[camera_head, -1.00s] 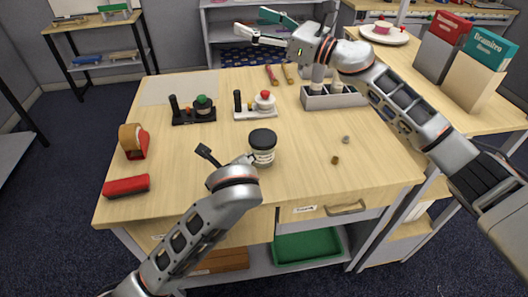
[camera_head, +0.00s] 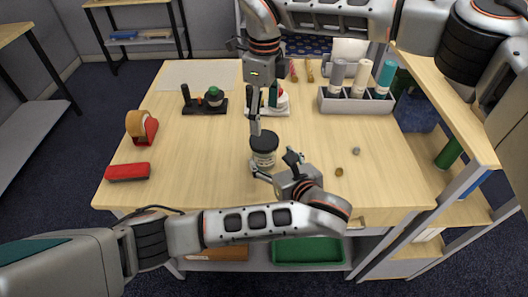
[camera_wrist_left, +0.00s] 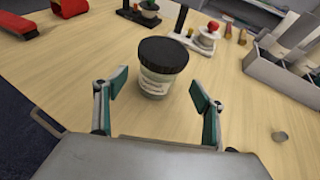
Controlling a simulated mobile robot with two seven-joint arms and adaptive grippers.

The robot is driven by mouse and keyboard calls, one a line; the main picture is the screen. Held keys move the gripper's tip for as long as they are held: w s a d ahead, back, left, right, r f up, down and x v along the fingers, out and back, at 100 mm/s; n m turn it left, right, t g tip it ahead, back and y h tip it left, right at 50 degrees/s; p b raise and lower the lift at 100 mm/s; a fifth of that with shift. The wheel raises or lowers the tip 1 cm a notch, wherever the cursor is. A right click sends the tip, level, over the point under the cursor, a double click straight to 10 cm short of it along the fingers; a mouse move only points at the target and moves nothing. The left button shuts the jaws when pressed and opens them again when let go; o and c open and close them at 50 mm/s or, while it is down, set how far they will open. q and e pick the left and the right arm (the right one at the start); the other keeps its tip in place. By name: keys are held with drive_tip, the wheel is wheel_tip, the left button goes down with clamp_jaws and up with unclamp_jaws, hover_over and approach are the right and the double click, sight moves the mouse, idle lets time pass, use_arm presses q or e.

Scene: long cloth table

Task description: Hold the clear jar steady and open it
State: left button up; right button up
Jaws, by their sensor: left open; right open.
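The clear jar (camera_head: 264,158) stands upright on the table with its black lid (camera_head: 264,141) on. It also shows in the left wrist view (camera_wrist_left: 155,85), pale and partly see-through with a label. My left gripper (camera_head: 275,168) is open low over the table at the jar's near side. In the left wrist view its fingers (camera_wrist_left: 158,92) are spread left and right of the jar's lower body, with gaps on both sides. My right gripper (camera_head: 264,112) is open and points down, above and behind the lid as seen from the head. One of its fingers ends near the lid; contact cannot be told.
Two small stands (camera_head: 205,104) (camera_head: 268,108) are behind. A grey bottle rack (camera_head: 355,104) stands back right. Two small pieces (camera_head: 356,151) (camera_head: 339,172) lie right of the jar.

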use_arm(q)
drive_tip(key=x, duration=0.7)
drive_tip(key=shift+s, duration=0.1)
